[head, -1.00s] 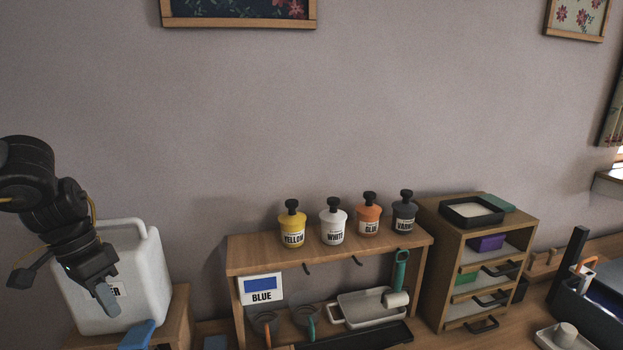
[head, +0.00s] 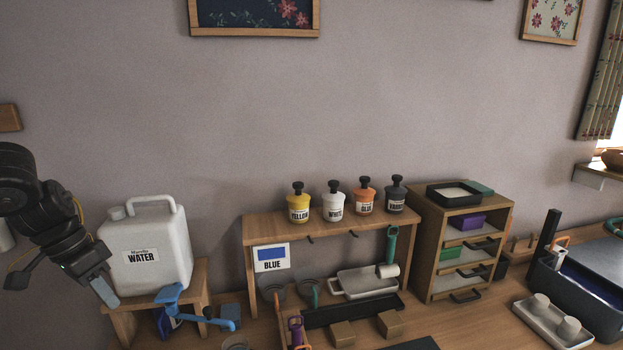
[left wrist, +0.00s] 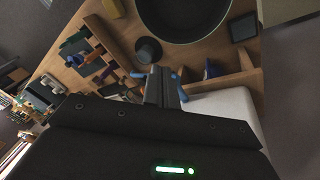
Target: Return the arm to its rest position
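My left arm comes in at the left edge of the head view. Its gripper (head: 106,291) points down in front of the white water jug (head: 150,250), near the jug's lower left side. In the left wrist view the two fingers (left wrist: 161,86) lie close together with nothing visible between them. Parts of the blue tap (head: 170,294) show on both sides of the fingers in the wrist view, beyond them. My right arm and gripper are not in view.
The jug stands on a small wooden stand (head: 203,285). A wooden shelf (head: 330,223) carries several labelled bottles. A drawer unit (head: 420,245) stands to its right. A white tray (head: 535,318) with two pale cylinders is at the lower right.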

